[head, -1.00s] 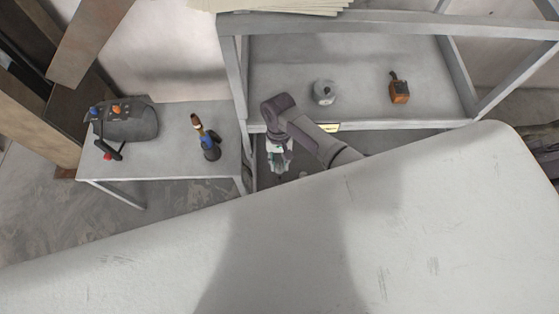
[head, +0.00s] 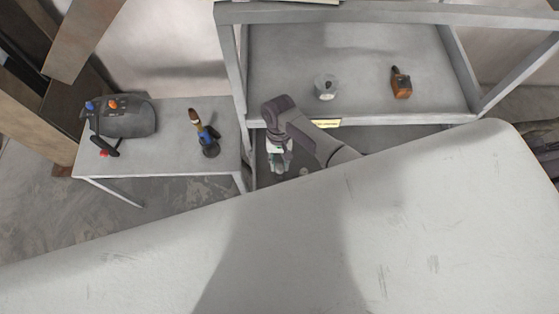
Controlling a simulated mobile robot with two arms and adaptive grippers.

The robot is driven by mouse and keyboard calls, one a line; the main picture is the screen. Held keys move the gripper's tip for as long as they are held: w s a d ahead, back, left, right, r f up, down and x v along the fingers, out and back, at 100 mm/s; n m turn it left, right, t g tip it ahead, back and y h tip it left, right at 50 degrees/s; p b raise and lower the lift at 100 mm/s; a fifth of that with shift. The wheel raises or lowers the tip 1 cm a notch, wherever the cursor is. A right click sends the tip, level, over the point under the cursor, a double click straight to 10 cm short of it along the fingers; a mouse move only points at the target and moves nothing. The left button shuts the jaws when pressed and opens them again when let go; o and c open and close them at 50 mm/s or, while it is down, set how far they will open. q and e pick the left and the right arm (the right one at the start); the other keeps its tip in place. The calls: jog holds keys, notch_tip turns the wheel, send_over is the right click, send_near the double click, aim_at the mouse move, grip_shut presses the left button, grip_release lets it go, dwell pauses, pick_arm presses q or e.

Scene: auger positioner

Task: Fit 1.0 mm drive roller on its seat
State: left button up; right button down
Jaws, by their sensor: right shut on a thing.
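My right gripper (head: 279,168) hangs below the front edge of the grey shelf, left of its yellow label, beyond the pale surface in front. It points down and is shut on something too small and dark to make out. I cannot make out the 1.0 mm drive roller or its seat anywhere as a separate thing. My left gripper is not in view.
A grey shelf unit (head: 285,120) holds a round grey container (head: 326,87) and an orange-brown device (head: 401,83). A side table (head: 165,168) at left carries a dark grey case (head: 128,120) and a blue-and-brown tool (head: 196,122) on a dark stand. The large pale surface (head: 400,220) in front is bare.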

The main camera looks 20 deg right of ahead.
jog(key=shift+f+b, duration=1.55)
jog(key=shift+f, duration=0.95)
jog(key=shift+f, duration=0.1)
jog(key=c, duration=0.8)
grip_release()
jog(key=a+v, duration=0.1)
jog(key=v, duration=1.1)
jog(key=shift+d, duration=0.45)
